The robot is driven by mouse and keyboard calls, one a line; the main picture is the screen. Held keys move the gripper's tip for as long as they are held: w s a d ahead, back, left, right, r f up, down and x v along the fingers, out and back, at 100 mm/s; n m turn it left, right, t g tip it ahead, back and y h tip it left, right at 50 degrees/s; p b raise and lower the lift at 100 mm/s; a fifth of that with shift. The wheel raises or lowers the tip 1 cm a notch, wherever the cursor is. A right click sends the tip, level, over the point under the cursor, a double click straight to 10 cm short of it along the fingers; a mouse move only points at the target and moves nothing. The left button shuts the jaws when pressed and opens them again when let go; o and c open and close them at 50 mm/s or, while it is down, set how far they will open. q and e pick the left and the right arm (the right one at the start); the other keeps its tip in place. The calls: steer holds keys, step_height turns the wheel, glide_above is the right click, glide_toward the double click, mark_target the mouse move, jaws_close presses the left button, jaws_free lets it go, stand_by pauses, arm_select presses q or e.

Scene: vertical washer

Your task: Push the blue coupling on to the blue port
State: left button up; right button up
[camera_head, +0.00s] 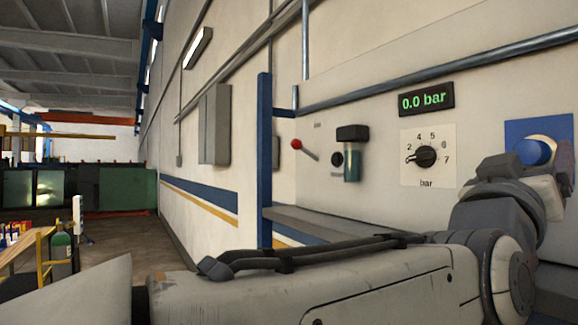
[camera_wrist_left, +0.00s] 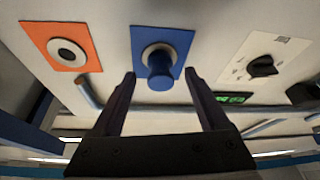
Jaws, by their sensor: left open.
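The blue coupling (camera_wrist_left: 160,66) is a short round cylinder that stands out from the blue port's square plate (camera_wrist_left: 178,40). A grey ring shows behind it in the left wrist view; I cannot tell how fully it is seated. In the head view the coupling (camera_head: 534,152) shows on the blue plate (camera_head: 562,127) at the right edge, partly behind my left wrist. My left gripper (camera_wrist_left: 160,75) is open, its two dark fingers apart on either side of the coupling, with gaps and nothing gripped. Its fingertips are hidden in the head view. My right gripper is not in view.
An orange plate with a round port (camera_wrist_left: 45,35) lies left of the blue plate in the wrist view. A dial (camera_head: 425,156), a "0.0 bar" display (camera_head: 426,99), a filter bowl (camera_head: 352,165) and a red-knobbed lever (camera_head: 297,144) are on the wall. A pipe (camera_head: 400,88) runs above.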

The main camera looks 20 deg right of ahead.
arm_select(q)
steer(key=b+v, duration=0.5)
steer(key=v, duration=0.4)
steer(key=shift+f, duration=0.1)
